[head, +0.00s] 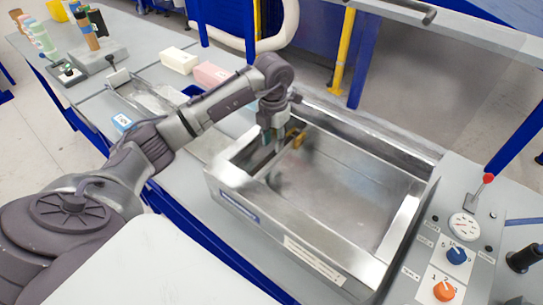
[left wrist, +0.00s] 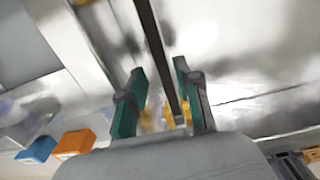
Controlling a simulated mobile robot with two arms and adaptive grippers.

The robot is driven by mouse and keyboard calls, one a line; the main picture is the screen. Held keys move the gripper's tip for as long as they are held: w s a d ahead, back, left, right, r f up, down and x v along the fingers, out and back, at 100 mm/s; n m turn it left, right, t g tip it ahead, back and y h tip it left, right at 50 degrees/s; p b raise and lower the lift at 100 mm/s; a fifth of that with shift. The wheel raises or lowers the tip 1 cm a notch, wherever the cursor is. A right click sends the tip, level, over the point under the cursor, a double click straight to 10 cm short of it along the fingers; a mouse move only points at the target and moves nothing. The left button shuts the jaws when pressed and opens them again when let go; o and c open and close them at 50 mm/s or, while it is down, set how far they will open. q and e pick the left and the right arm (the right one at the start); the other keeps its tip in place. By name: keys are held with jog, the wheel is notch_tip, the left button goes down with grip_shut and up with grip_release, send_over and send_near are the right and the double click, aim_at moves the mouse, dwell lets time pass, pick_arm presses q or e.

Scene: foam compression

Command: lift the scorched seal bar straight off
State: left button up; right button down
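A metal box (head: 345,185) stands open on the grey bench. A thin dark bar, seemingly the seal bar (left wrist: 156,48), crosses near the box's left end; part of it shows in the head view (head: 286,152), and scorch marks cannot be made out. My left gripper (head: 272,150) points down into that end of the box. In the left wrist view its two green-padded fingers (left wrist: 159,68) stand apart on either side of the bar, with gaps visible. Yellow parts (head: 294,133) sit near the bar's far end. My right gripper is not in view.
A control panel with a blue knob (head: 457,255), an orange knob (head: 444,290), a gauge (head: 463,226) and a red-tipped lever (head: 488,178) lies to the right. White (head: 179,60) and pink (head: 211,74) blocks lie behind my left arm. The box walls surround the gripper.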

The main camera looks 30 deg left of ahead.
aim_at(273, 154)
pick_arm(q)
notch_tip(273, 154, down, 4)
jog(key=shift+f+p, duration=0.15)
jog(key=shift+p, duration=1.1)
jog(key=shift+f, duration=0.35)
grip_shut()
